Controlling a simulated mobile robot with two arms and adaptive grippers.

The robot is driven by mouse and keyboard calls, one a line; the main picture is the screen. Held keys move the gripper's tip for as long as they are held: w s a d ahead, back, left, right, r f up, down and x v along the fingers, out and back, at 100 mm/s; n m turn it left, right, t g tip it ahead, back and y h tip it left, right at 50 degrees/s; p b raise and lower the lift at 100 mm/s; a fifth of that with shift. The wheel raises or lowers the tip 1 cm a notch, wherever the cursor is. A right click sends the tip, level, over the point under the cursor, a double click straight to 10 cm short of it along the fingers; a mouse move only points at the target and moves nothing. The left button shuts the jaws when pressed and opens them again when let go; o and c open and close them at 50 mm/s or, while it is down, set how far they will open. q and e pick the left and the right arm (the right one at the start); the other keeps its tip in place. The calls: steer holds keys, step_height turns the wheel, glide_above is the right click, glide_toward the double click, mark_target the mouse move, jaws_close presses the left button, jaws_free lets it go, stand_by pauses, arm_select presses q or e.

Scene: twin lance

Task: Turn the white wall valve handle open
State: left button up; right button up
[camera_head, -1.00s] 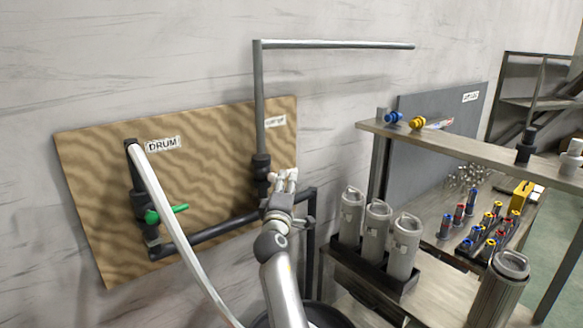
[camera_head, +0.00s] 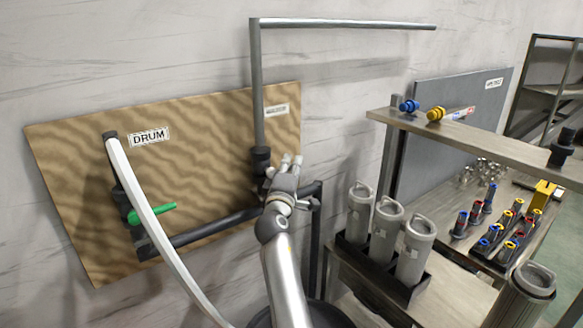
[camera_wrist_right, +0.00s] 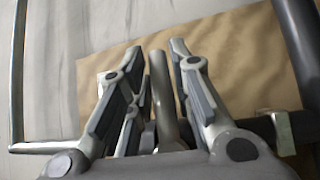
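My right gripper (camera_head: 290,161) is at the lower right of the wooden board, in front of the black valve body (camera_head: 261,160) under the upright pipe. In the right wrist view its fingers (camera_wrist_right: 155,55) are apart. In the head view the gripper hides the handle. My left gripper is not in view.
A green handle (camera_head: 157,212) and a white hose (camera_head: 155,217) are at the left of the board (camera_head: 75,170), by the DRUM label. A dark pipe (camera_head: 215,230) runs below. Grey canisters (camera_head: 385,232) and a shelf (camera_head: 470,140) stand close on the right.

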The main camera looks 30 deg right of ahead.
jaws_close()
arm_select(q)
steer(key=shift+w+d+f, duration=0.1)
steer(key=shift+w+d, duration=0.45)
